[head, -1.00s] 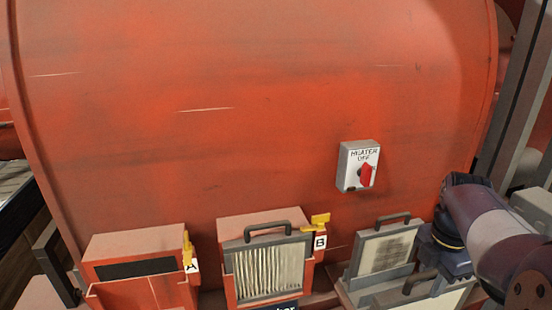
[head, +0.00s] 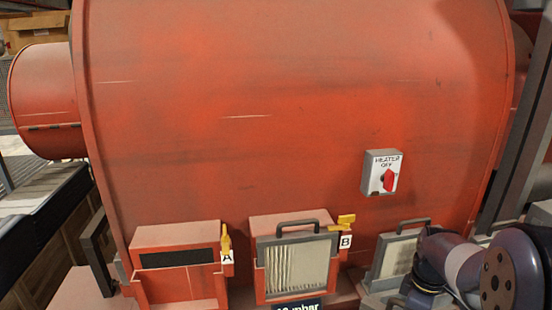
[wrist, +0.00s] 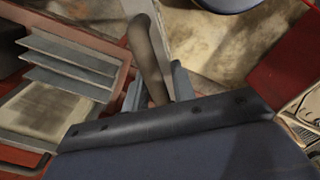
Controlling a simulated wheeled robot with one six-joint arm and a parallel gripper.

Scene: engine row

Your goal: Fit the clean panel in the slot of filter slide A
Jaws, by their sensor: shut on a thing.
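Filter slide A (head: 178,288) is a red housing at the lower left of the head view. Its slot (head: 180,257) shows dark, with no panel in it. A yellow lever (head: 226,243) stands upright beside the tag A. In the wrist view my gripper (wrist: 156,92) is shut on a dark bar handle (wrist: 148,55). The panel under that handle is mostly hidden by my gripper body, so I cannot tell whether it is the clean one. In the head view my arm is at the lower right, and the gripper tips are hidden.
Slide B (head: 262,285) holds a pleated panel (head: 297,268) with a handle; its yellow lever (head: 344,222) points sideways. A grey-framed panel (head: 396,258) stands at the right, partly behind my arm. A heater switch box (head: 381,172) reads OFF. Grey slats (wrist: 70,62) show in the wrist view.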

